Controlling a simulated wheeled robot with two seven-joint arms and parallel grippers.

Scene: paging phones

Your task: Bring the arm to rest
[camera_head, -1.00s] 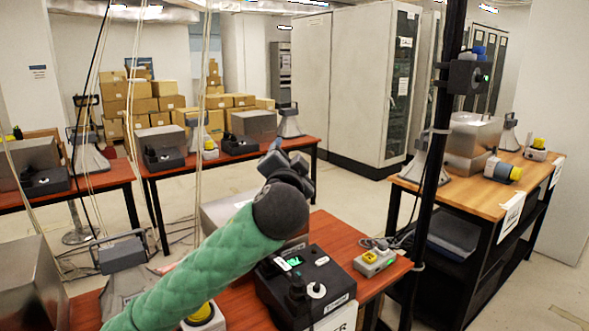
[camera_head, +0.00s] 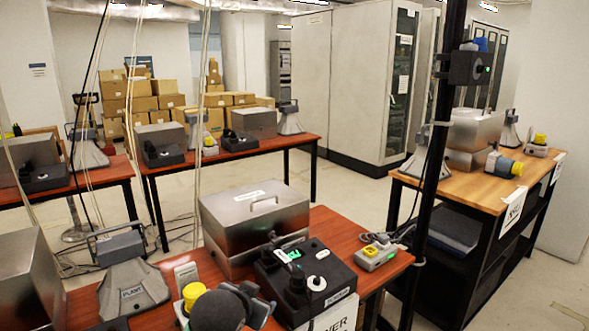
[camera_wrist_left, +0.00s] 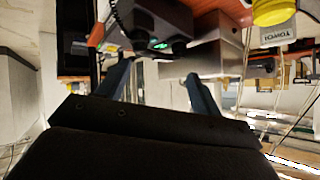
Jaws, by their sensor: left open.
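The task names only the arm. My left arm shows in the head view as a dark rounded wrist at the bottom edge, with the left gripper (camera_head: 258,304) low in front of the near red-brown table (camera_head: 345,232). In the left wrist view the two fingers of the left gripper (camera_wrist_left: 160,82) stand apart with nothing held between them. The gripper is near the black phone unit (camera_head: 335,276), which has a green display and a dark handset standing on it; I see no contact. My right gripper is not in view.
A metal case (camera_head: 235,213), a grey horn speaker (camera_head: 135,289), a yellow-capped device (camera_head: 193,294) and a grey socket box (camera_head: 374,257) stand on the near table. A black post (camera_head: 434,180) rises at its right. A wooden-topped bench (camera_head: 470,192) stands beyond.

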